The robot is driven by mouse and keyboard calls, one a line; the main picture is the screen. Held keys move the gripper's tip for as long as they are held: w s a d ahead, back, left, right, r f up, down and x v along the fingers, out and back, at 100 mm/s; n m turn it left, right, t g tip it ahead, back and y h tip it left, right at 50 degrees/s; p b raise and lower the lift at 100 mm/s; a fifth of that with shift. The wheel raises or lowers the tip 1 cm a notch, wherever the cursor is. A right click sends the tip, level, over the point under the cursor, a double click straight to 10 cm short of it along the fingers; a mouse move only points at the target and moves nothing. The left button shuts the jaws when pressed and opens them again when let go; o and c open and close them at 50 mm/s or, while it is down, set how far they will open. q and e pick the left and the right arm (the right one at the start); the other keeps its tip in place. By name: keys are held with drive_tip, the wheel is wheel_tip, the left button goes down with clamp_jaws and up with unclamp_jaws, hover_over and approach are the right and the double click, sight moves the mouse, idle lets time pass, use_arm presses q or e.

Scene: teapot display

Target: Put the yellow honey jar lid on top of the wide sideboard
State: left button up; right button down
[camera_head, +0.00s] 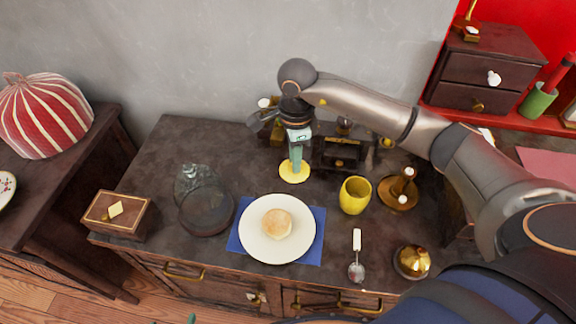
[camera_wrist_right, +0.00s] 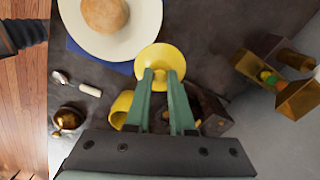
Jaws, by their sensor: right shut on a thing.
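The yellow honey jar lid (camera_head: 294,172) is a round disc over the dark top of the wide sideboard (camera_head: 150,165), behind the white plate. My right gripper (camera_head: 296,165) points down at it. In the right wrist view the lid (camera_wrist_right: 160,66) lies at the fingertips of my right gripper (camera_wrist_right: 161,76), which are shut on its middle part. I cannot tell whether the lid touches the sideboard top. My left gripper is not in view.
A white plate (camera_head: 249,243) with a bun (camera_head: 277,223) rests on a blue napkin (camera_head: 315,246). A yellow cup (camera_head: 355,195), a dark box-like thing (camera_head: 338,153) and a glass vessel (camera_head: 205,209) stand nearby. A wooden box (camera_head: 117,214) is at the left end.

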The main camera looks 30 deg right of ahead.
sight(288, 167)
drive_tip(key=w+f, duration=0.1)
drive_tip(key=f, duration=0.1)
drive_tip(key=w+f, duration=0.4)
drive_tip(key=shift+d+b, duration=0.3)
drive_tip(key=shift+d, duration=0.1)
drive_tip(key=shift+f, duration=1.5)
drive_tip(key=shift+f, duration=0.2)
drive_tip(key=c, duration=0.8)
unclamp_jaws()
drive_tip(key=shift+s, duration=0.1)
drive_tip(key=shift+r, duration=0.1)
wheel_tip(288, 167, up, 12)
drive_tip(key=shift+r, duration=0.15)
